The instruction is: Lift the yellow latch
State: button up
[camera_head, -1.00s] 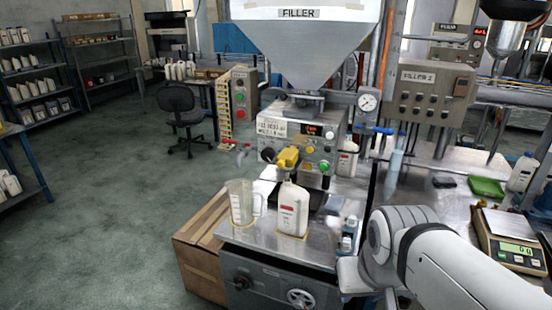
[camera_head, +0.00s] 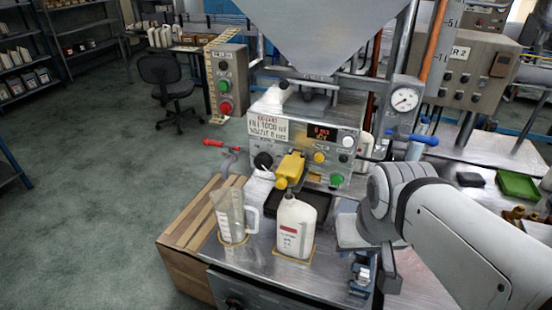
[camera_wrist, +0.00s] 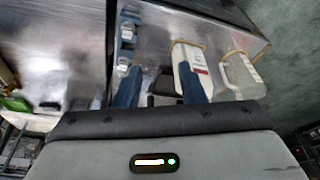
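The yellow latch (camera_head: 290,167) is a chunky yellow piece on the front of the filler machine (camera_head: 262,128), above the white bottle and left of the green button. It does not show clearly in the wrist view. My gripper (camera_wrist: 158,72) is open, with two blue fingers spread apart and nothing visibly held between them. In the head view my arm comes in from the right. Its wrist end is to the right of the latch and apart from it; the fingers are not clearly visible there.
A white bottle (camera_head: 295,228) and a clear measuring jug (camera_head: 229,214) stand on the metal table below the latch. A small blue-and-white item (camera_head: 362,272) is at the table's right side. A red-handled valve (camera_head: 222,143) and a blue-handled valve (camera_head: 412,137) flank the machine.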

jog(key=shift+o, duration=0.2)
jog(key=shift+s+d, duration=0.1)
jog(key=shift+s, duration=0.05)
jog(key=shift+o, duration=0.6)
jog(key=shift+f, duration=0.15)
notch_tip(320, 180, down, 5)
jog(key=w+d+n+h+b, duration=0.1)
jog(key=n+h+b, duration=0.2)
jog(key=n+b, duration=0.3)
jog(key=n+t+h+b, duration=0.3)
jog(key=n+t+b, duration=1.1)
jog(key=n, duration=1)
send_near(280, 187)
jog(key=shift+g, duration=0.3)
jog(key=shift+b+x, duration=0.5)
jog(key=shift+x, duration=4.75)
jog(key=shift+a+r, duration=0.1)
jog(key=shift+r, duration=0.1)
jog(key=shift+c, duration=0.3)
grip_shut()
